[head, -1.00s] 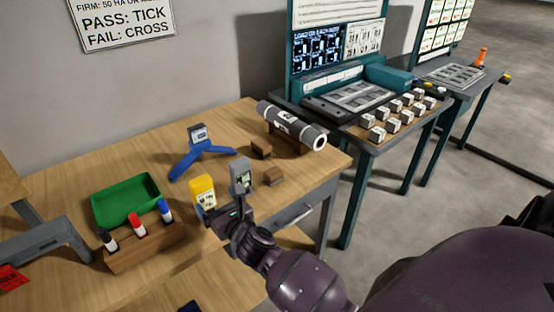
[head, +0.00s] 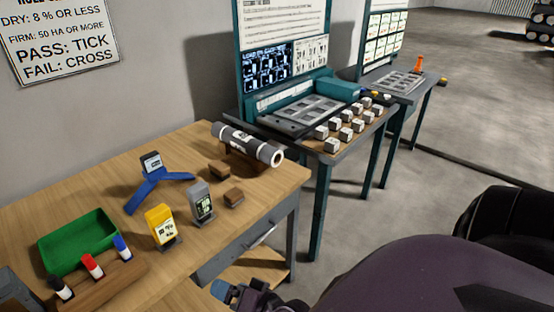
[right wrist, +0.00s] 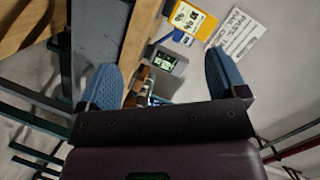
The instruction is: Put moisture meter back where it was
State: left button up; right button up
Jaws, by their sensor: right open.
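Two hand-held meters stand upright in small dark stands on the wooden table (head: 105,185). One is a yellow meter (head: 160,224), the other a grey meter (head: 201,201) to its right; I cannot tell from the labels which is the moisture meter. My right gripper (head: 226,292) is at the bottom of the head view, in front of the table and apart from both meters. In the right wrist view, its blue-padded fingers (right wrist: 164,80) are wide apart and empty. The grey meter (right wrist: 166,62) and yellow meter (right wrist: 188,18) show beyond them. My left gripper is not in view.
Nearby on the table are a blue tripod stand (head: 155,185) with a small display, brown blocks (head: 233,197), a grey roll (head: 247,143) on a cradle, a green tray (head: 78,242) and a marker rack (head: 125,275). A teal-framed station (head: 318,160) stands right.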

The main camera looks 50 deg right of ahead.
jog(key=s+d+f+n+g+h, duration=0.3)
jog(key=s+d+f+n, duration=0.2)
jog(key=s+n, duration=0.4)
jog(key=shift+s+f+n+g, duration=0.35)
jog(key=shift+f+n+g, duration=0.1)
jog(key=shift+n, duration=0.15)
